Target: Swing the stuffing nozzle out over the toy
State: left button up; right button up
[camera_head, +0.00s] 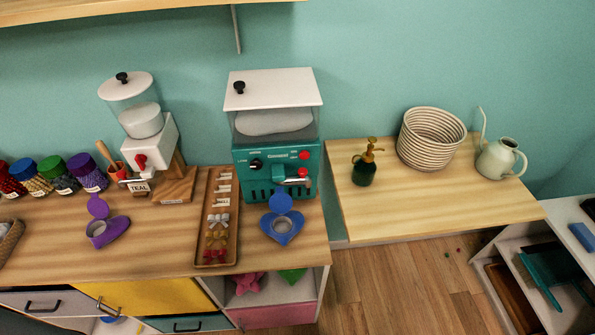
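A teal stuffing machine (276,160) with a white lid and clear hopper of white filling stands on the wooden counter. A grey bar with a red tip, which looks like the nozzle or its handle (295,180), sits low on its front, close to the body. I cannot tell its exact shape. A blue heart-shaped piece (284,238) with a pale ring and round blue flap lies in front of the machine; I cannot tell if it is the toy. A pink plush (248,283) lies in the shelf below. Neither of my grippers is in view.
A white dispenser (150,140) and a purple heart piece (112,232) stand left. A wooden tray of bows (217,256) lies beside the machine. Several jars (88,172) line the far left. A lower table right holds a basket (432,140), sprayer (365,168) and watering can (496,160).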

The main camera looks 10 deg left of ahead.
aim_at(302, 177)
jog(key=u, duration=0.9)
jog(key=k, duration=0.75)
jog(key=z, duration=0.9)
jog(key=i, duration=0.5)
